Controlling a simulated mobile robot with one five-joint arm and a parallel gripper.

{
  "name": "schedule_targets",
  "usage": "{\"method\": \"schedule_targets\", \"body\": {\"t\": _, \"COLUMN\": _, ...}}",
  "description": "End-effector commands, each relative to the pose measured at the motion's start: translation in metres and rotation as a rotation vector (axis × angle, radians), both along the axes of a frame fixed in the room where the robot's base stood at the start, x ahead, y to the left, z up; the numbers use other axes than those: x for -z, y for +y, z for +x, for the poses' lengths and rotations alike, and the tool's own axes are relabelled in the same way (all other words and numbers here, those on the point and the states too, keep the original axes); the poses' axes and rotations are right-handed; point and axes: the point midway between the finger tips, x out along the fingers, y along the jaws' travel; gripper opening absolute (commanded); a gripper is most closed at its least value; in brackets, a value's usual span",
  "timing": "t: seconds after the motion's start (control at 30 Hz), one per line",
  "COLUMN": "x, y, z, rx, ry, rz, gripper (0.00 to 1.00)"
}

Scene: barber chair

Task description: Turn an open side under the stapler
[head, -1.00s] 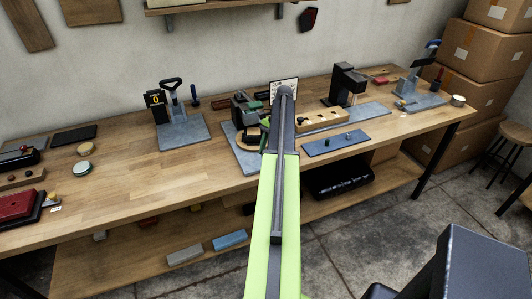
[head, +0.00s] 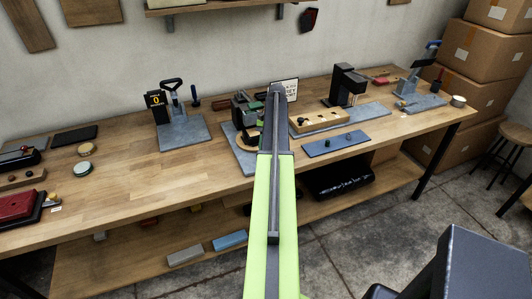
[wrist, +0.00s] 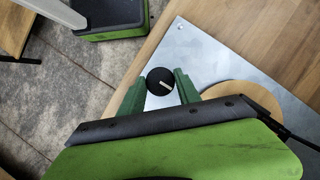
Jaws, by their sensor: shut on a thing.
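My gripper (wrist: 160,84) has its green fingers shut on a round black knob (wrist: 159,81) with a pale mark on its top, seen in the wrist view. The knob stands over a grey metal plate (wrist: 195,42). A tan round disc (wrist: 243,95) lies on that plate, right of the fingers and partly hidden by my gripper body. In the head view, a dark grey-green device (head: 246,108) stands on a grey plate (head: 241,158) behind my arm. It may be the stapler, but I cannot be sure. My arm hides part of this station and the gripper's fingertips.
The wooden bench (head: 120,190) holds a black upright machine (head: 346,84), a wooden block with knobs (head: 320,121) and a blue-grey mat (head: 336,144) on the right. A plate with a lever device (head: 181,133) stands left. The bench between this and the red item (head: 18,205) is mostly clear.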

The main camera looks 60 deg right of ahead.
Motion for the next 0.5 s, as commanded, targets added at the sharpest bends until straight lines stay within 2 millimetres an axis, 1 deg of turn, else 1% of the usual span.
{"method": "schedule_targets", "body": {"t": 0.03, "x": -0.0004, "y": -0.0026, "z": 0.0029, "rx": 0.001, "ry": -0.007, "rz": -0.006, "gripper": 0.0}}
{"method": "schedule_targets", "body": {"t": 0.17, "x": -0.0004, "y": -0.0025, "z": 0.003, "rx": 0.001, "ry": -0.007, "rz": -0.006, "gripper": 0.0}}
{"method": "schedule_targets", "body": {"t": 0.2, "x": -0.0004, "y": -0.0025, "z": 0.003, "rx": 0.001, "ry": -0.007, "rz": -0.006, "gripper": 0.43}}
{"method": "schedule_targets", "body": {"t": 0.3, "x": -0.0003, "y": -0.0019, "z": 0.0026, "rx": 0.001, "ry": -0.006, "rz": -0.005, "gripper": 0.56}}
{"method": "schedule_targets", "body": {"t": 0.33, "x": -0.0003, "y": -0.0017, "z": 0.0024, "rx": 0.001, "ry": -0.005, "rz": -0.004, "gripper": 0.6}}
{"method": "schedule_targets", "body": {"t": 0.5, "x": -0.0001, "y": -0.001, "z": 0.0017, "rx": 0.001, "ry": -0.003, "rz": -0.004, "gripper": 0.6}}
